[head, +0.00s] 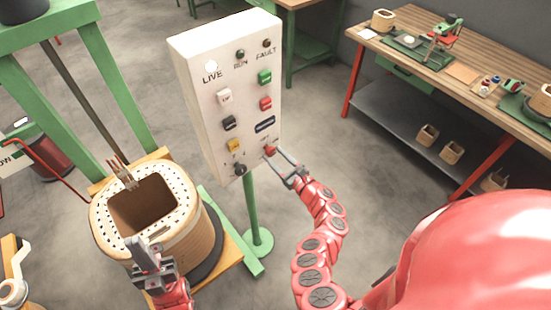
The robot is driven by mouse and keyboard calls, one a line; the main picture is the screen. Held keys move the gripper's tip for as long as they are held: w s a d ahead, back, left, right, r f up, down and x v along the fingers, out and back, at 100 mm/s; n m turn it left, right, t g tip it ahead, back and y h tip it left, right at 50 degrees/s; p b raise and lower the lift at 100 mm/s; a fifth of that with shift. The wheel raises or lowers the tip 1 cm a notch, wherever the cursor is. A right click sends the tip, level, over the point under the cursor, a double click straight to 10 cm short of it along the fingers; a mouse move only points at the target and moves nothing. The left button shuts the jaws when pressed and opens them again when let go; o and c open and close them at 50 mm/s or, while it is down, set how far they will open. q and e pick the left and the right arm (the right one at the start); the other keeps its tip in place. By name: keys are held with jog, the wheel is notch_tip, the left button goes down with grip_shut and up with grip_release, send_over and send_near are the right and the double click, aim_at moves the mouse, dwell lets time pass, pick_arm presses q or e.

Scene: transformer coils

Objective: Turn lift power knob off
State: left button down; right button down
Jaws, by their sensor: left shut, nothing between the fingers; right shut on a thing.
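My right gripper (275,154) is shut on this red knob, with my arm coming up from below. A black knob (240,169) sits at the panel's lower left corner. The LIVE lamp (211,66) looks bright white. My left gripper (138,243) is shut and empty, in front of the wooden coil.
The wooden coil (185,215) with a square opening stands at left, under a green frame (110,75). A metal pronged part (124,172) is at its rim. A workbench (465,62) with parts is at right. The floor between panel and bench is clear.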

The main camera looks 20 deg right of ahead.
jog(key=n+b, duration=1.4)
jog(key=b, duration=0.4)
jog(key=shift+f+b, duration=0.2)
jog(key=shift+b, duration=0.2)
jog(key=shift+n+b, duration=0.9)
jog(key=shift+b, duration=0.15)
jog(key=shift+r+n+b, duration=0.2)
jog(key=shift+n+b, duration=0.3)
jog(key=shift+c, duration=1.4)
grip_release()
jog(key=shift+r, duration=0.1)
jog(key=shift+d, duration=0.1)
